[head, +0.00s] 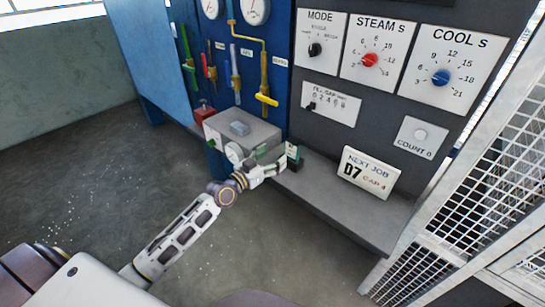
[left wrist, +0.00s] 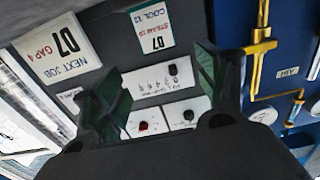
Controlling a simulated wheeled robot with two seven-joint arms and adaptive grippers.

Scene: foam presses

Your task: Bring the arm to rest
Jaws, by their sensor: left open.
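My left arm reaches in from the lower left of the head view. Its gripper (head: 270,165) hovers by the front of the grey box and the ledge. In the left wrist view the two dark green fingers stand wide apart, and the gripper (left wrist: 160,95) has nothing between them. Behind the gap is the dark control panel, seen upside down, with the white fill gap plate (left wrist: 158,82). My right gripper is not in view.
A NEXT JOB sign (head: 369,173) stands on the grey ledge (head: 335,205). A small card (head: 294,155) is close beside the gripper. The panel carries a red knob (head: 370,60) and a blue knob (head: 441,77). A mesh fence (head: 480,160) stands right. Floor at left is clear.

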